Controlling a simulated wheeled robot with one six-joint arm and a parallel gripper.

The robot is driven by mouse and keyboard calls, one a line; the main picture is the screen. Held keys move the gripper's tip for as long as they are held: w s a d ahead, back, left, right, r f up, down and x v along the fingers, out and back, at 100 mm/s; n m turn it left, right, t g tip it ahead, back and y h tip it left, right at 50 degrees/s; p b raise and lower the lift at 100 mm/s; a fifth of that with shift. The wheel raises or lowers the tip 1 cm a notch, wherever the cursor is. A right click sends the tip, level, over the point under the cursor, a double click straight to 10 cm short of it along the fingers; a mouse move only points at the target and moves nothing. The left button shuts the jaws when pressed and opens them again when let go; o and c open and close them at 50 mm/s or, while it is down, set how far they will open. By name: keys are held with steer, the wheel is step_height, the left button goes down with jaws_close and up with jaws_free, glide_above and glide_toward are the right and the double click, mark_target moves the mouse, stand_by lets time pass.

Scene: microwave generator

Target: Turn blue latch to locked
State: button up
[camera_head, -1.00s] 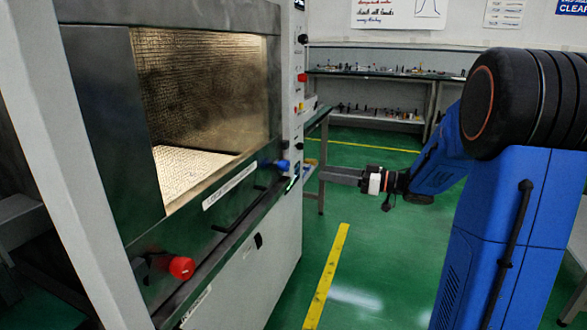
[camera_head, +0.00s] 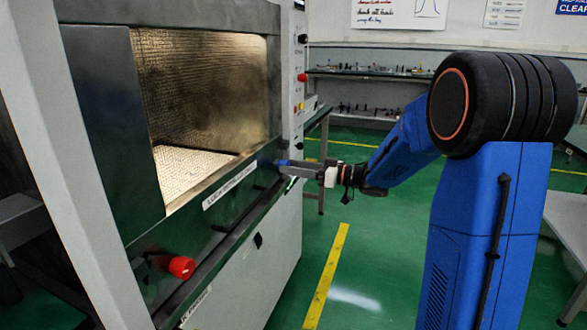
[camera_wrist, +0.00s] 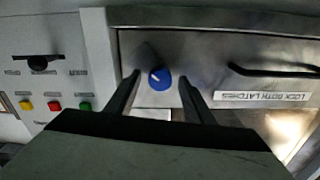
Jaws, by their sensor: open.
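The blue latch (camera_wrist: 160,78) is a round knob on the metal front of the microwave generator, seen in the wrist view between my two fingers. It also shows in the head view (camera_head: 281,163), at the right end of the front panel. My gripper (camera_wrist: 157,92) is open, with one finger on each side of the latch. In the head view, my gripper (camera_head: 288,168) reaches the panel right at the latch. I cannot tell whether the fingers touch it. A red latch (camera_head: 182,267) is at the near left end of the same panel.
A dark handle bar (camera_wrist: 272,71) is beside the latch, above a "lock both latches" label (camera_wrist: 262,96). A control panel with yellow, red and green buttons (camera_wrist: 56,106) is on the other side. The green floor (camera_head: 385,255) beside the machine is clear.

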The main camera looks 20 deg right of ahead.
steer(key=c, duration=1)
steer(key=shift+c, duration=0.2)
steer(key=shift+n, duration=0.3)
steer(key=n, duration=1.3)
steer(key=shift+n, duration=0.3)
steer(key=o, duration=1)
